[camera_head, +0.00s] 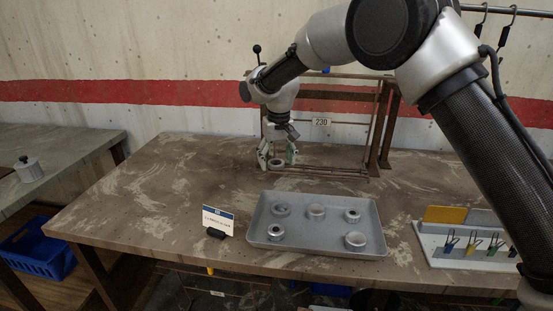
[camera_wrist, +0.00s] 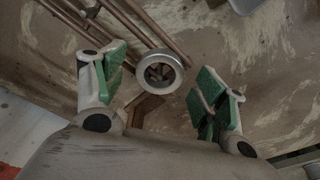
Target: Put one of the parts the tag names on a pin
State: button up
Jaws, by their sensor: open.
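My gripper (camera_head: 277,156) is at the rack (camera_head: 384,125) at the back of the table. In the wrist view its green-padded fingers are wide apart, with a metallic ring part (camera_wrist: 168,86) between them. Gaps show between the ring and both pads. The ring lies by brownish rods (camera_wrist: 130,25); whether a pin passes through it I cannot tell. More round metal parts, including a ring (camera_head: 281,210), lie apart in a grey tray (camera_head: 381,251). The tag (camera_head: 218,221) stands left of the tray; its print is too small to read.
A white holder (camera_head: 430,250) with coloured cards and clips stands at the right. A side table (camera_head: 70,145) bears a knobbed cylinder (camera_head: 29,172). The main table's left part is clear.

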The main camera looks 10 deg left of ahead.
notch_tip(320, 180, up, 12)
jog(key=s, duration=0.1)
jog(key=s+d+f+n, duration=0.1)
jog(key=s+d+f, duration=0.3)
jog(key=d+f, duration=0.1)
jog(key=s+d+r, duration=0.2)
jog(key=s+d, duration=0.1)
jog(key=d, duration=0.5)
jog(key=s+d+r+m, duration=0.1)
jog(key=s+d+r, duration=0.15)
jog(key=d, duration=0.65)
jog(key=s+d+r, duration=0.2)
jog(key=s+d, duration=0.1)
jog(key=d, duration=0.5)
jog(key=s+d+r+m+t, duration=0.1)
jog(key=s+d+r+m, duration=0.1)
jog(key=s+d, duration=0.7)
jog(key=s+d+r+m+t, duration=0.1)
jog(key=s+d+m, duration=0.3)
jog(key=s+d, duration=0.5)
jog(key=d+t, duration=0.1)
jog(key=d, duration=0.3)
jog(key=shift+s+d+r+h, duration=0.3)
jog(key=shift+r+h, duration=0.05)
jog(key=shift+h, duration=0.05)
